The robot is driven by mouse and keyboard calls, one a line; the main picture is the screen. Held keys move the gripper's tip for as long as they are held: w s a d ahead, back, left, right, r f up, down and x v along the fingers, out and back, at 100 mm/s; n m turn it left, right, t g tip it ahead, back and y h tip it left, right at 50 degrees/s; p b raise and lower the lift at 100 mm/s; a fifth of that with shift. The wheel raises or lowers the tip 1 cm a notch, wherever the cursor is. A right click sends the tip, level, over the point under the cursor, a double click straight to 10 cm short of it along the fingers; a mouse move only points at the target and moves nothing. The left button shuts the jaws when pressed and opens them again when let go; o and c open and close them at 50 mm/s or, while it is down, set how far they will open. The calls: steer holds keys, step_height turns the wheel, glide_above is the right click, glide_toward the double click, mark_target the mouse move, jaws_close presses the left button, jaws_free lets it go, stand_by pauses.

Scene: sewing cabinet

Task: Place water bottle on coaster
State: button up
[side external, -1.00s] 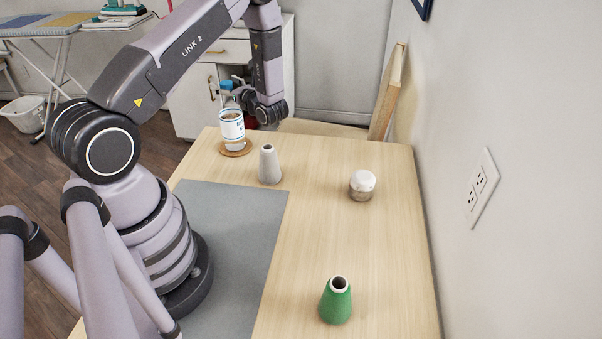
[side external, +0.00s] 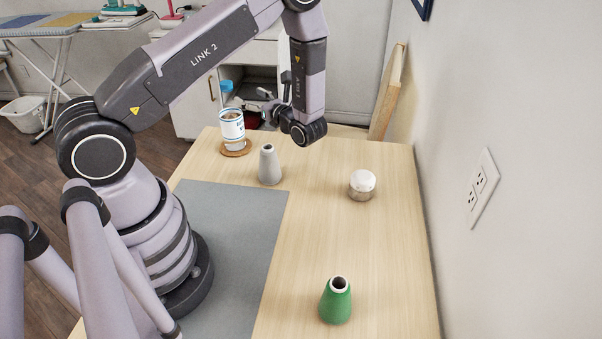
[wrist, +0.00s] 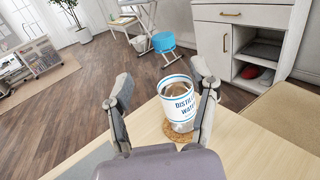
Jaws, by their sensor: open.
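A white-grey vase (side external: 269,166) stands close to the coaster. A white-topped jar (side external: 362,186) is to the right, and a green vase (side external: 336,301) is at the front. A grey mat (side external: 232,225) covers the table's left side. The middle of the table is clear.

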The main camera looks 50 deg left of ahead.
steer(key=s+d+r+n+g+h, duration=0.1)
steer(key=s+d+r+n+h, duration=0.1)
steer(key=s+r+n+h, duration=0.4)
steer(key=s+d+r+n+g+h, duration=0.1)
steer(key=s+d+r+n+g, duration=0.15)
steer(key=r, duration=0.45)
steer(key=s+d+r+n+t+h, duration=0.4)
steer(key=s+d+t+h, duration=0.1)
steer(key=d+t, duration=0.1)
steer(key=s+d+r+n+t+h, duration=0.4)
steer(key=s+d+r+t+h, duration=0.1)
steer(key=d, duration=0.4)
steer(key=shift+r+t+h, duration=0.15)
steer(key=shift+t+h, duration=0.2)
steer(key=shift+h, duration=0.05)
